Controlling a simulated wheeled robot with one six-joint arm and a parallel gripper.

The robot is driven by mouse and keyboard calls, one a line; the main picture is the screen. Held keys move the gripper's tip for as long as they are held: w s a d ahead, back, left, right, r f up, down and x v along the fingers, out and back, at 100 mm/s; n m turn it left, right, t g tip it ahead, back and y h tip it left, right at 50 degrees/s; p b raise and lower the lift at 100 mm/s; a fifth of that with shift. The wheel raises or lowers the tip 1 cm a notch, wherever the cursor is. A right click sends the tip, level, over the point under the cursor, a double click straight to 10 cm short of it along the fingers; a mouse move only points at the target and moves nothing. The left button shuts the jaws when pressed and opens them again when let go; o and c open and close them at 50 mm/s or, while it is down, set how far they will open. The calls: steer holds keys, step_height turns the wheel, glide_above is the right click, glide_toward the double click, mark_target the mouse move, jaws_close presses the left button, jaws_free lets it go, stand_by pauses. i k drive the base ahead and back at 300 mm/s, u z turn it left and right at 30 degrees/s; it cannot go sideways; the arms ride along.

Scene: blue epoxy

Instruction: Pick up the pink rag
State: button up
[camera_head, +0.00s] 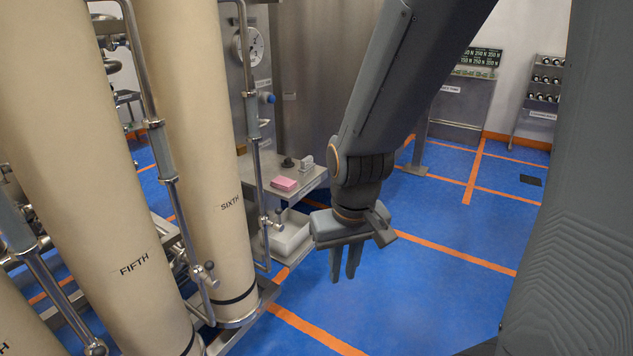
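The pink rag (285,184) is a small folded pink block lying on a steel shelf (314,181) beside the tall beige columns. My gripper (343,278) hangs over the blue floor, to the right of the shelf and lower than the rag in the picture. Its fingers point down and show a gap between them, with nothing held. It is well apart from the rag.
A dark knob (287,162) and a small grey item (307,163) stand behind the rag on the shelf. A pale bin (290,236) sits below. Beige columns (205,150) and steel pipes crowd the left. Blue floor (440,290) is open on the right.

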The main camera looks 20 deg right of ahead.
mark_target(286, 184)
steer(key=z, duration=0.45)
steer(key=i, duration=1.1)
steer(key=u, duration=0.45)
